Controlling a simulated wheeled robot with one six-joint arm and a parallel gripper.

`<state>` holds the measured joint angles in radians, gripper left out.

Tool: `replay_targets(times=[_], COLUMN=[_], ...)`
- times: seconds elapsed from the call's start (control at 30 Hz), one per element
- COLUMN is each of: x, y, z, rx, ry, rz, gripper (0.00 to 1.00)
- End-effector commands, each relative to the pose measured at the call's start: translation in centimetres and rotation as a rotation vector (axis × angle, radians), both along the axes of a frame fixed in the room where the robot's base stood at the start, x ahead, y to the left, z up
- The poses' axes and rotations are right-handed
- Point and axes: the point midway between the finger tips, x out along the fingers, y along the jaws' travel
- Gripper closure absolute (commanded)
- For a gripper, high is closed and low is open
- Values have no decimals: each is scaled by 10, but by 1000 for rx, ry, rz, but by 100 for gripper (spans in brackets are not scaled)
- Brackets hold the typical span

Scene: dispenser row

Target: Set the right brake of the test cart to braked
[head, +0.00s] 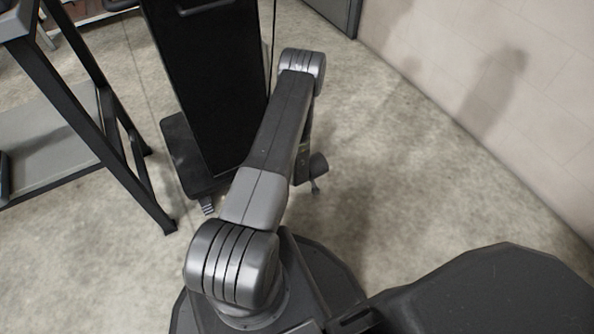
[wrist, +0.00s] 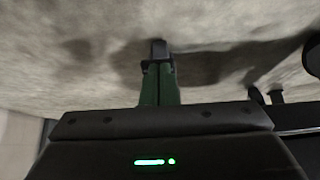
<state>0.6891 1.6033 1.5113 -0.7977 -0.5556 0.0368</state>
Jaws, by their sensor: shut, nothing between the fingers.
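A tall black cart (head: 205,80), seemingly the test cart, stands in front of me in the head view on a low dark base (head: 180,150). A small striped, pedal-like part (head: 207,205) shows at its near left corner; I cannot tell its setting. The near right corner and any right brake there are hidden behind my arm. In the wrist view my gripper (wrist: 158,50) has its green fingers shut and empty, with dark tips above the floor. Dark parts (wrist: 265,96) show to its right, apart from the fingertips; I cannot tell whether one is the brake.
A dark-framed stand with a grey shelf (head: 50,150) is close on the left. A pale wall (head: 490,70) runs along the right, with clear floor (head: 400,170) between it and my arm. A dark rounded edge (wrist: 313,55) shows at the wrist view's right.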

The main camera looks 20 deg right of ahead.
Motion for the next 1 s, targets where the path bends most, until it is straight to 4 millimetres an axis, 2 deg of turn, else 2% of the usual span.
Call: replay_targets(times=[0.27,0.63,1.0], x=[0,0,1], y=[0,0,0], z=[1,16,18], rx=[0,0,0], ry=[-1,-1,-1], rz=[1,1,1], gripper=[100,100,100])
